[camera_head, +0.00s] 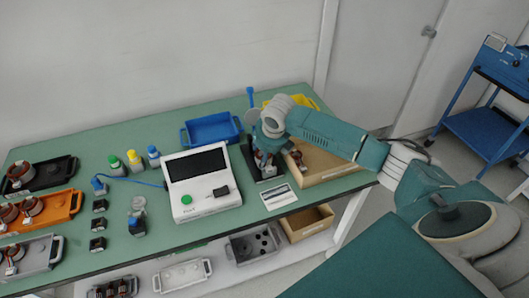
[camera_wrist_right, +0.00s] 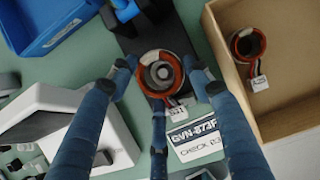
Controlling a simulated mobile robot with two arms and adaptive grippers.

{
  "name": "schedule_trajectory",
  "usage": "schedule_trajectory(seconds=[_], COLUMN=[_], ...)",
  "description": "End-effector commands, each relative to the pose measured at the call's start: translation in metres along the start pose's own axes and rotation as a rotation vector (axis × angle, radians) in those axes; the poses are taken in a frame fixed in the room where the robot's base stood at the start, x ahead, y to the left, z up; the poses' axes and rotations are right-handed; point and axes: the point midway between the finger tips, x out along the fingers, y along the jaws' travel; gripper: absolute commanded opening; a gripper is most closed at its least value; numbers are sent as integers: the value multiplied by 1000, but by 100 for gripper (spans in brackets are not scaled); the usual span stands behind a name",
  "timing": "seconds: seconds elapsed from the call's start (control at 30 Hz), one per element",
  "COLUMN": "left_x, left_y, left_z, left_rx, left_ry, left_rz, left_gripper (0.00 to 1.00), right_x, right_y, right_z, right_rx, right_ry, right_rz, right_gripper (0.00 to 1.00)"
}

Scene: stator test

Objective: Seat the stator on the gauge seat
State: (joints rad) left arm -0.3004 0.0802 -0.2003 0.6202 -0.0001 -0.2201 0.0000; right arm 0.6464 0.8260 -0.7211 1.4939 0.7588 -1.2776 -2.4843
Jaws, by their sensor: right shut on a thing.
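My right gripper (camera_wrist_right: 162,78) has its blue fingers around the stator (camera_wrist_right: 171,60), a ring with copper-red windings, a pale core and a white tag on short leads. In the head view the right gripper (camera_head: 266,158) is low over the gauge's dark base (camera_head: 271,182), and the fingers mostly hide the stator. The gauge's black base also shows in the wrist view (camera_wrist_right: 132,44), beneath the stator. The stator appears over the seat, which it hides; I cannot tell whether it touches. My left gripper is not in view.
A blue bin (camera_head: 211,129) and a white tester (camera_head: 202,185) stand left of the gauge. A cardboard box (camera_wrist_right: 289,108) with another stator (camera_wrist_right: 249,45) is on the right. A printed card (camera_wrist_right: 196,140) lies in front. Trays of stators (camera_head: 38,212) are at the far left.

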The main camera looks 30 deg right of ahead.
Motion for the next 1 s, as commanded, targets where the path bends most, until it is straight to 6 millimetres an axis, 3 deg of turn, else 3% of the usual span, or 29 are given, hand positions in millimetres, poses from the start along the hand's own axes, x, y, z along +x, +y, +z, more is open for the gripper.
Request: schedule_trajectory(seconds=[0.97, 1.0], left_x=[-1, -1], left_y=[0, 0], left_z=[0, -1], left_rx=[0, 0], left_ry=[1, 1], left_rz=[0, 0], left_gripper=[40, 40], right_x=[9, 9], right_y=[0, 0], right_z=[-3, -3], right_rx=[0, 0], right_ry=[-2, -2], right_rz=[1, 1], right_gripper=[11, 57])
